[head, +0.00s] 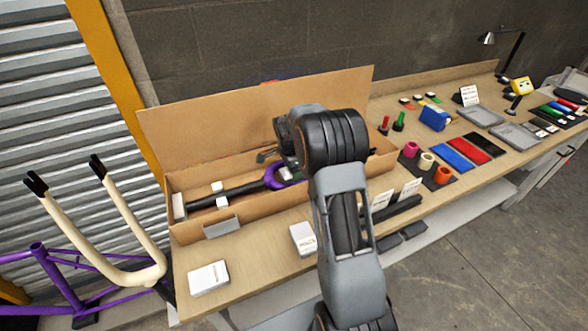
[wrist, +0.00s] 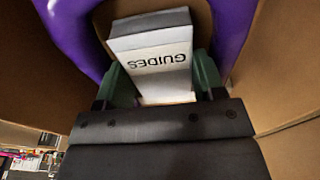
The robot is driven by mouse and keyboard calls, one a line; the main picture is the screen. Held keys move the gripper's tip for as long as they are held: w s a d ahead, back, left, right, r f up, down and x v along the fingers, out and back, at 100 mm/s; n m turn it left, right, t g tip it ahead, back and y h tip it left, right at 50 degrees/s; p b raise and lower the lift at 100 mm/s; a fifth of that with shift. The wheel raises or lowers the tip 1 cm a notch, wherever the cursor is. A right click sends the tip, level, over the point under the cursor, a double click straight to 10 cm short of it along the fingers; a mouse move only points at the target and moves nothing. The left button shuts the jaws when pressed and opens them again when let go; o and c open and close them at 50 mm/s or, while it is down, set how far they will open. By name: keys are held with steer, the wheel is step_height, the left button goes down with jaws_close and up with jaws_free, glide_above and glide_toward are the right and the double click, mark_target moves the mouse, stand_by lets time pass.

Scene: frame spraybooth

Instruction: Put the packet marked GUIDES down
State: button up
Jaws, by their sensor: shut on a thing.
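The packet marked GUIDES (wrist: 160,75) is a white box with a grey end, and its lettering appears upside down in the wrist view. My gripper (wrist: 158,85) is shut on it, with a green finger on each side. A purple tube part (wrist: 75,35) curves around beyond the packet. In the head view my arm reaches over the long open cardboard box (head: 215,220), and my own links hide the gripper and the packet there. Whether the packet touches the box floor cannot be told.
In the box lie a dark tube (head: 225,195) and a purple frame part (head: 280,178). White packets lie on the bench at the front left (head: 209,278) and beside my arm (head: 303,238). Coloured rolls (head: 426,162) and trays (head: 481,116) stand to the right.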

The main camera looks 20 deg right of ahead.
steer(key=o, duration=0.7)
steer(key=shift+r, duration=0.1)
steer(key=shift+r+p, duration=0.35)
steer(key=shift+p, duration=0.1)
steer(key=s+a+r+n, duration=0.2)
steer(key=r, duration=0.5)
steer(key=s+a+r+n, duration=0.1)
steer(key=s+a+r, duration=0.1)
steer(key=r, duration=0.6)
steer(key=s+a+n+t, duration=0.1)
steer(key=s+a+n, duration=0.1)
steer(key=s+n, duration=0.3)
steer(key=s+a+f+n+t+y, duration=0.1)
steer(key=s+a+n, duration=0.2)
steer(key=s+n, duration=0.2)
steer(key=s+a+f+n+t, duration=0.1)
steer(key=s+n, duration=0.4)
steer(key=s, duration=0.5)
steer(key=shift+s+a+t, duration=0.3)
steer(key=shift+a+t, duration=0.2)
steer(key=shift+a, duration=0.15)
